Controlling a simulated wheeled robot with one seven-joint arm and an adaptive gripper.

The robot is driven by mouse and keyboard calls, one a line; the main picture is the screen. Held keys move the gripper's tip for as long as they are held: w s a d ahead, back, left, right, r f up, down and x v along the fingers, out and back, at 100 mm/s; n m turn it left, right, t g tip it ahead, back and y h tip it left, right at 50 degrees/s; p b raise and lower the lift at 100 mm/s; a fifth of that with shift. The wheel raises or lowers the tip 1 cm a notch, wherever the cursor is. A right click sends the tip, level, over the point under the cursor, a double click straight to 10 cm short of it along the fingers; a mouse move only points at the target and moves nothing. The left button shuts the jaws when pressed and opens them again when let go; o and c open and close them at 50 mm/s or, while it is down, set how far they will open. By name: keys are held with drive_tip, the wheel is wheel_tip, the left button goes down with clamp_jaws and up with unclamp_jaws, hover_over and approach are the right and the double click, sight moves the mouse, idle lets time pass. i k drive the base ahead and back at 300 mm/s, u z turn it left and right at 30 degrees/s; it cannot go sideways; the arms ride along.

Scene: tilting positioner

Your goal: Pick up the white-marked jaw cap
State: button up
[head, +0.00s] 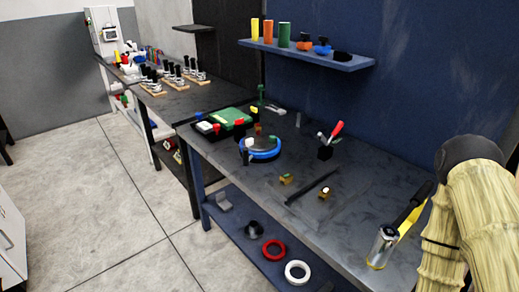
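The white-marked jaw cap (325,192) is a small brown-gold block with a white round mark on top. It sits on the dark workbench (350,226), right of a thin black bar. A similar cap with a green mark (286,179) lies to its left, on the other side of the bar. A round black fixture with a blue rim (260,149), perhaps the positioner, stands further left. My arm shows at the right edge in pale yellow segments. I cannot make out my gripper in this view.
The black bar (311,188) lies between the caps. A black holder with a red-handled tool (326,151) stands behind them. A silver cylinder (382,246) and a black-and-yellow tool are near the right front edge. A blue shelf (308,55) overhangs the bench's back.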

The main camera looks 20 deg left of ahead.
sight(325, 192)
drive_tip(key=u, duration=1.65)
drive_tip(key=k, duration=0.55)
drive_tip(key=z, duration=0.5)
